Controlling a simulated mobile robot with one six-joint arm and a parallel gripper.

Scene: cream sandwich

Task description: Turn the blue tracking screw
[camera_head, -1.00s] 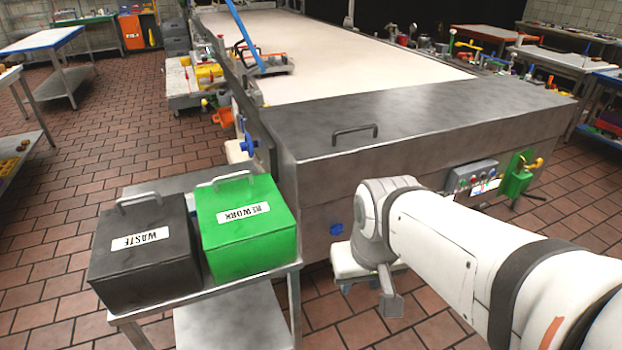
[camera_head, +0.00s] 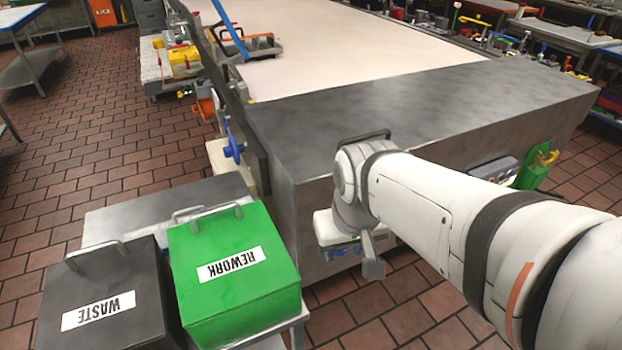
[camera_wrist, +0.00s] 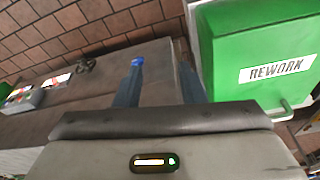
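In the wrist view, a small blue knob (camera_wrist: 137,61), which appears to be the blue tracking screw, sits on the grey front of the machine. It is just beyond the tip of the left finger of my gripper (camera_wrist: 160,68). The two fingers are spread wide with nothing between them. In the head view my arm and wrist hide this front knob. A blue handwheel (camera_head: 233,150) shows on the machine's left side in the head view, away from my arm.
A green REWORK bin (camera_head: 235,280) and a dark WASTE bin (camera_head: 105,300) stand on a metal cart at the lower left. The REWORK bin (camera_wrist: 255,55) is close to the right finger. A control box (camera_wrist: 22,97) and a green holder (camera_head: 537,167) are on the machine's front.

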